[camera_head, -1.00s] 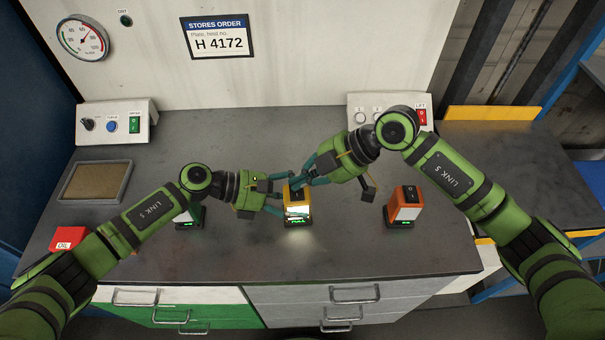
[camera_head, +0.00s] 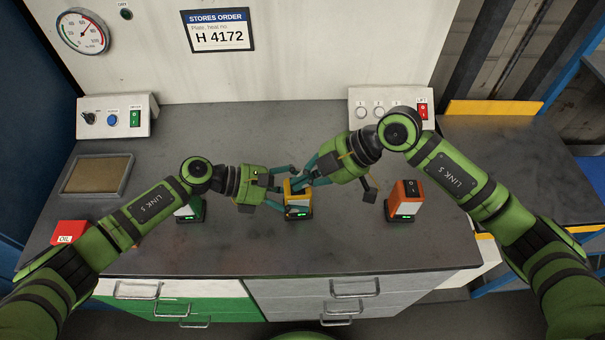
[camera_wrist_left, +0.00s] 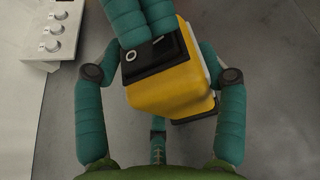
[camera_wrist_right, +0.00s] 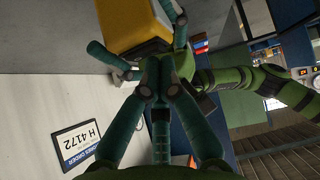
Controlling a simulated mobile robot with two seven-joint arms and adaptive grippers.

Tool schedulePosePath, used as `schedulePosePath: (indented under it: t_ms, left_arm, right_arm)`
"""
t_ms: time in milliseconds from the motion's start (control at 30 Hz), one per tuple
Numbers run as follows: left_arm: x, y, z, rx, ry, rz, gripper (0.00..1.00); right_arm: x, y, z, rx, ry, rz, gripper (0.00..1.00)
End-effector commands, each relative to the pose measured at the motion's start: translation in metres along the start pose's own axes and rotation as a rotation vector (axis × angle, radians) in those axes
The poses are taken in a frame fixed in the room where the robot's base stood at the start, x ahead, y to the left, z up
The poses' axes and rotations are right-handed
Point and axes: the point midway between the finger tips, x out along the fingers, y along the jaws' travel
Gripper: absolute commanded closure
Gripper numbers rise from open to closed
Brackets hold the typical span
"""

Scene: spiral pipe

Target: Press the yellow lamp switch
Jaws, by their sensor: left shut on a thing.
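The yellow lamp (camera_head: 297,200) stands on the bench near its front middle, its front panel dark and a small green light at its base. My left gripper (camera_head: 284,190) is shut on the yellow lamp's body; in the left wrist view its fingers flank the yellow housing (camera_wrist_left: 172,92). My right gripper (camera_head: 306,180) is shut, with its fingertips at the lamp's black top switch (camera_wrist_left: 158,57). These fingers partly hide the switch, so I cannot tell exactly which way it is tipped. In the right wrist view the yellow housing (camera_wrist_right: 137,24) is beyond the closed fingers.
An orange lamp (camera_head: 405,202) stands to the right, and a green lamp (camera_head: 190,209) to the left, partly behind my left arm. Control boxes (camera_head: 116,117) and a tray (camera_head: 97,176) are farther back. A red oil box (camera_head: 68,233) is at the left front.

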Motion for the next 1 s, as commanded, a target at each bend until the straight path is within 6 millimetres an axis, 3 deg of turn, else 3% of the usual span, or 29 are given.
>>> schedulePosePath:
  t_ms: [267,467,600,800,1000]
  left_arm:
    - [0.000,-0.001,-0.003,-0.001,0.005,-0.002,0.75]
    - [0.000,-0.001,-0.003,-0.001,0.005,-0.001,0.75]
    - [0.000,-0.001,-0.003,-0.001,0.005,-0.001,0.75]
    - [0.000,-0.001,-0.003,-0.001,0.005,-0.001,0.75]
    - [0.000,-0.001,-0.003,-0.001,0.005,-0.001,0.75]
  right_arm:
    - [0.001,-0.001,0.001,0.001,-0.002,-0.003,1.00]
    - [-0.013,-0.001,-0.013,-0.004,-0.002,-0.001,1.00]
    - [-0.036,-0.001,-0.029,-0.002,-0.004,0.002,1.00]
    - [-0.084,-0.002,-0.027,-0.001,-0.006,0.002,1.00]
    - [-0.116,-0.003,-0.027,0.001,-0.004,0.000,1.00]
